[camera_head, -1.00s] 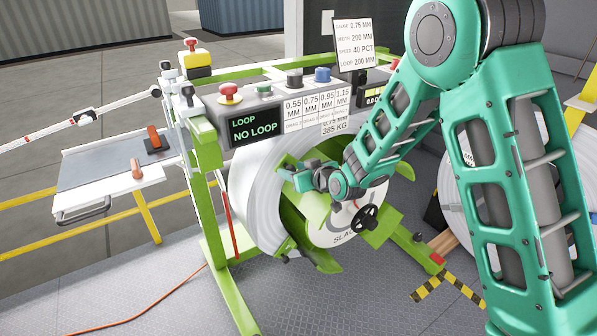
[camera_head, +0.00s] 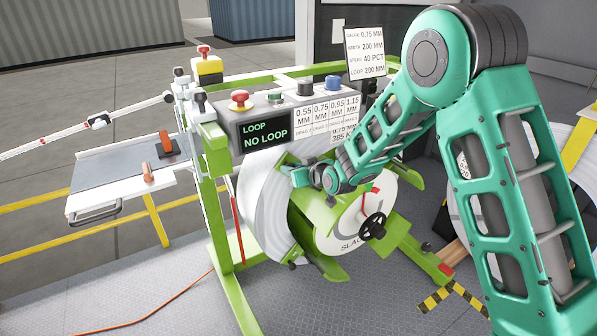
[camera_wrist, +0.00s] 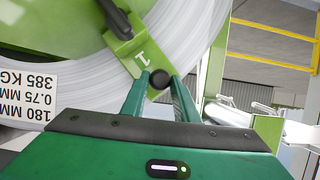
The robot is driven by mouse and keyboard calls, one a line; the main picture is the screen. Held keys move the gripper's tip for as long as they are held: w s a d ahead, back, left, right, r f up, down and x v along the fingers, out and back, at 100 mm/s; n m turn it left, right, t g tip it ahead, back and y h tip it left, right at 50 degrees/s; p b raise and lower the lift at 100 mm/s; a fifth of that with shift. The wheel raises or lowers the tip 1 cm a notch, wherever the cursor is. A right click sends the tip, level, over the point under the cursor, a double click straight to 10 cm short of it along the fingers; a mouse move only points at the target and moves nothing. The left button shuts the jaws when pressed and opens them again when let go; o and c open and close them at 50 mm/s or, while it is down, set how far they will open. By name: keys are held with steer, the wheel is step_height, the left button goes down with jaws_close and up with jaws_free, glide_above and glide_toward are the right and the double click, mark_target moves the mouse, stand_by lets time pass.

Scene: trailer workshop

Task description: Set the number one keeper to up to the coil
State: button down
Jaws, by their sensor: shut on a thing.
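The number one keeper (camera_wrist: 133,50) is a green plate marked 1, seen in the wrist view lying across the side of the silvery coil (camera_wrist: 195,35). I cannot tell if it touches the coil. A black knob (camera_wrist: 159,79) is at the plate's near end. A dark lever (camera_wrist: 117,20) is at its other end. My gripper (camera_wrist: 157,84) is shut on the keeper's black knob, with one finger on each side. In the head view my gripper (camera_head: 293,175) is at the upper face of the coil (camera_head: 262,205); its fingertips are small there and the keeper is hard to make out.
A green reel stand (camera_head: 225,255) carries the coil and a control box (camera_head: 262,135) reading NO LOOP. A black handwheel (camera_head: 373,227) sticks out below my forearm. A feed table (camera_head: 110,182) is at left. A coil label (camera_wrist: 28,92) shows in the wrist view.

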steer(key=c, duration=1.8)
jaws_free()
steer(key=shift+w+r, duration=0.2)
steer(key=shift+w, duration=0.05)
steer(key=o, duration=0.4)
steer(key=shift+w+f, duration=0.1)
steer(key=shift+s+d, duration=0.1)
steer(key=shift+s, duration=0.15)
steer(key=v, duration=1)
steer(key=shift+s+d, duration=0.15)
steer(key=shift+d, duration=0.05)
